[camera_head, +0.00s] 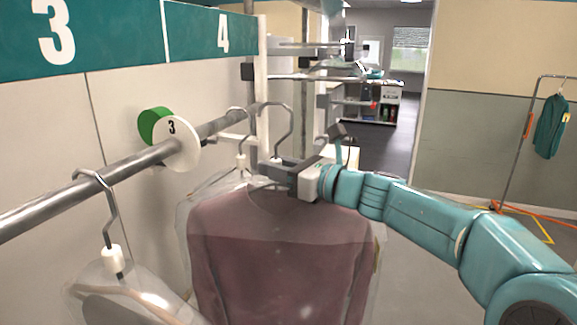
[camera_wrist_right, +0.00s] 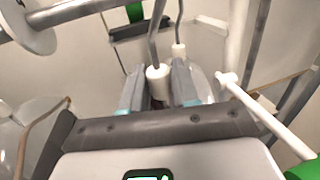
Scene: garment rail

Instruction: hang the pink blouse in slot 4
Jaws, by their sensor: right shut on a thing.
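The pink blouse (camera_head: 275,250), dusky pink inside a clear cover, hangs upright below my right gripper (camera_head: 270,172). The gripper is shut on the neck of its hanger; in the right wrist view the fingers (camera_wrist_right: 158,90) close around the white collar (camera_wrist_right: 158,78). The hanger's hook (camera_head: 288,120) rises above the gripper, and its open end overlaps the far part of the rail (camera_head: 110,170). I cannot tell if it rests on the rail. The slot 4 sign (camera_head: 223,35) is on the wall above, beyond the white disc 3 (camera_head: 177,144). My left gripper is out of view.
Another covered hanger (camera_head: 240,160) hangs just behind the blouse, past the disc; its collar (camera_wrist_right: 178,50) shows close behind my fingers. A nearer covered hanger (camera_head: 112,258) hangs at left. A white post (camera_head: 260,80) stands by the rail's far end.

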